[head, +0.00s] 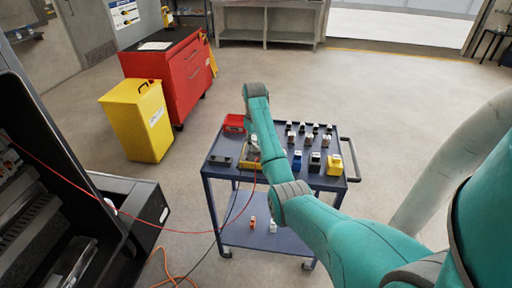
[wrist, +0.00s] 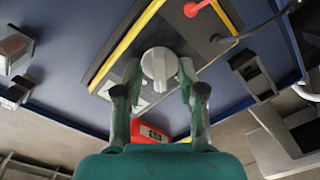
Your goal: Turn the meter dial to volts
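The meter is a dark panel with yellow edges (wrist: 215,22), seen close up in the wrist view. Its pale grey round dial (wrist: 158,65) is near the picture's middle. My gripper (wrist: 159,70) has its two fingers apart, one on each side of the dial. Narrow gaps seem to show between fingertips and dial, though contact is hard to judge. The dial's markings are mostly hidden or too small to read. In the head view the meter (head: 248,163) sits on the blue cart (head: 283,183), partly hidden by my arm.
Red and black leads plug into the meter; the red lead (head: 75,186) runs left to a dark cabinet (head: 125,215). A red box (head: 234,123) stands beyond the meter. Several small blocks stand on the cart's right side. A yellow bin (head: 138,122) and red tool chest (head: 178,72) stand behind left.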

